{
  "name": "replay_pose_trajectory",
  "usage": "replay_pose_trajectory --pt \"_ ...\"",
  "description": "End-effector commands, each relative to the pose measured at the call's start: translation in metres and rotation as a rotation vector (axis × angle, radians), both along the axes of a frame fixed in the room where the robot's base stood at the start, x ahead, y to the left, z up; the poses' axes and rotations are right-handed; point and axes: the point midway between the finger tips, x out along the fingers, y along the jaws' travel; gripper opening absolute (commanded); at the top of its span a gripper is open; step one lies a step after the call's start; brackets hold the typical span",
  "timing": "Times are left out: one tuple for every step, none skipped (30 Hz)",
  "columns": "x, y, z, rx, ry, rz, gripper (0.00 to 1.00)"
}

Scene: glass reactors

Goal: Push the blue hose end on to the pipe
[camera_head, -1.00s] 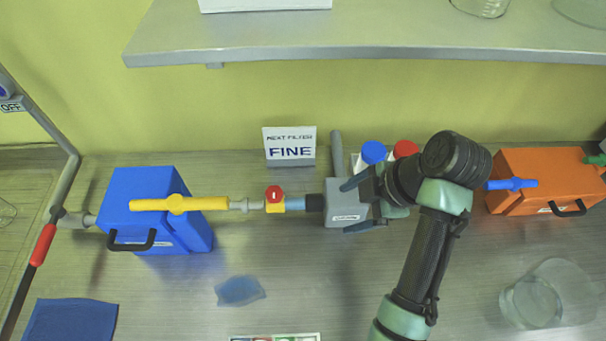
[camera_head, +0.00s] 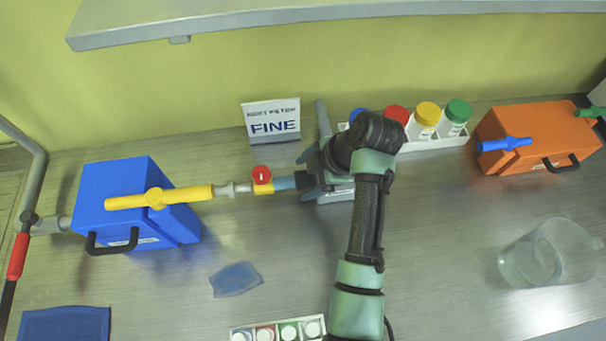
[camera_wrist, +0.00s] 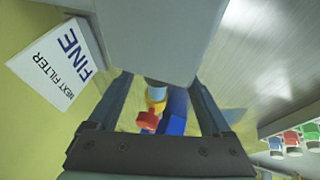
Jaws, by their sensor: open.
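A short light-blue hose piece (camera_head: 285,183) lies beside the red-knobbed yellow valve (camera_head: 262,181), in line with the yellow pipe (camera_head: 188,194) on the blue box (camera_head: 125,195). In the wrist view the light-blue piece (camera_wrist: 156,88) shows beneath the grey block (camera_wrist: 150,40), with the valve's red knob (camera_wrist: 148,120) beyond. My gripper (camera_head: 308,175) is open at the piece's right end, over the grey block (camera_head: 335,193). In the wrist view my gripper (camera_wrist: 160,80) has its fingers on either side of the block. Whether they touch it, and how the hose joint sits, I cannot tell.
A "FINE" sign (camera_head: 272,122) stands behind. A rack (camera_head: 428,140) of capped bottles is behind my arm. An orange box (camera_head: 535,138) with a blue valve (camera_head: 504,144) and a glass beaker (camera_head: 545,252) are at right. A blue pouch (camera_head: 236,279) lies in front.

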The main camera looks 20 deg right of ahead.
Motion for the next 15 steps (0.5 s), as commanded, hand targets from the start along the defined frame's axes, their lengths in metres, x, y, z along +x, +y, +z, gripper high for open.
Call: replay_pose_trajectory --pt "0.002 0.003 -0.005 0.001 0.002 0.002 0.83" --pt "0.003 0.004 -0.008 0.001 0.001 0.002 0.83" --pt "0.004 0.005 -0.011 0.001 0.001 0.002 0.83" --pt "0.005 0.005 -0.013 0.001 0.001 0.002 0.83" --pt "0.006 0.005 -0.014 0.000 0.001 0.001 0.83" --pt "0.006 0.006 -0.016 0.000 0.000 0.001 0.83" --pt "0.006 0.006 -0.017 0.000 0.000 0.001 0.83" --pt "0.007 0.006 -0.017 0.000 0.000 0.001 0.83" --pt "0.007 0.006 -0.018 0.000 0.000 0.001 0.83" --pt "0.007 0.006 -0.018 0.000 0.000 0.001 0.83" --pt "0.007 0.006 -0.018 0.000 0.000 0.001 0.83" --pt "0.007 0.006 -0.018 0.000 0.000 0.001 0.83" --pt "0.007 0.006 -0.018 0.000 0.000 0.001 0.83" --pt "0.007 0.006 -0.018 0.000 0.000 0.001 0.83" --pt "0.007 0.006 -0.018 0.000 0.000 0.001 0.83"
